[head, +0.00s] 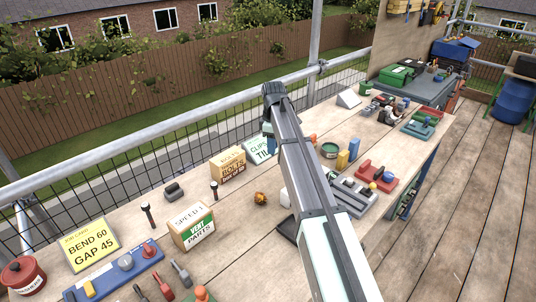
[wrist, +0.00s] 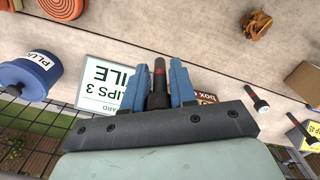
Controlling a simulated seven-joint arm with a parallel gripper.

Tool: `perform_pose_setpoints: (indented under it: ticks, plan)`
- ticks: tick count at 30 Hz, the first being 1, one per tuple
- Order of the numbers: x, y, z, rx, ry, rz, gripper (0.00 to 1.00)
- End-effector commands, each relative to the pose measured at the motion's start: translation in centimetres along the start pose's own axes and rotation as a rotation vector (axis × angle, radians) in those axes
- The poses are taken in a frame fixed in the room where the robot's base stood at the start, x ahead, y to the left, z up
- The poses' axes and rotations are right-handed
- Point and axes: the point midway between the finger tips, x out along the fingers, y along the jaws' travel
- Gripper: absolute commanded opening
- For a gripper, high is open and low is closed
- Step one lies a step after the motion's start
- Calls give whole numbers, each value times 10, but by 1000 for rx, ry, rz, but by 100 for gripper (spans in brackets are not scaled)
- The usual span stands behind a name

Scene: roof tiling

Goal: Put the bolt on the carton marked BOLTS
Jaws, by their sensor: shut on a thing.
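The carton marked BOLTS (head: 228,168) is a brown box with a dark label, standing on the bench beside the white CLIPS card. In the wrist view a dark label strip (wrist: 205,98) shows just right of the fingers; the rest there is hidden by my gripper. My gripper (wrist: 158,88) is shut on a dark bolt (wrist: 158,74) with a red band, held between its blue fingers. In the head view my gripper (head: 268,130) is mostly hidden behind my arm, near the CLIPS card and right of the carton. The held bolt cannot be made out there.
The CLIPS card (head: 259,150) is close to the BOLTS carton. An orange crumpled piece (head: 260,198) lies in front. A scaffold rail (head: 150,133) runs behind.

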Motion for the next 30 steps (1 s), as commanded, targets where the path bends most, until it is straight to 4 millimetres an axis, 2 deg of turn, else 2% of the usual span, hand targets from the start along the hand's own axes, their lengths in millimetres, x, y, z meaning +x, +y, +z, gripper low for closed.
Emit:
perform_pose_setpoints:
  ticks: [5,8,15,19,22,30]
  plan:
    - [-12,-10,-22,-30,1,1,0]
    - [-23,-23,-48,-66,1,1,0]
    - [-67,-46,-129,-165,1,1,0]
    - [-92,-50,-160,-168,1,0,0]
    - [-102,-42,-166,-111,1,-1,0]
    - [-101,-46,-162,25,1,-2,0]
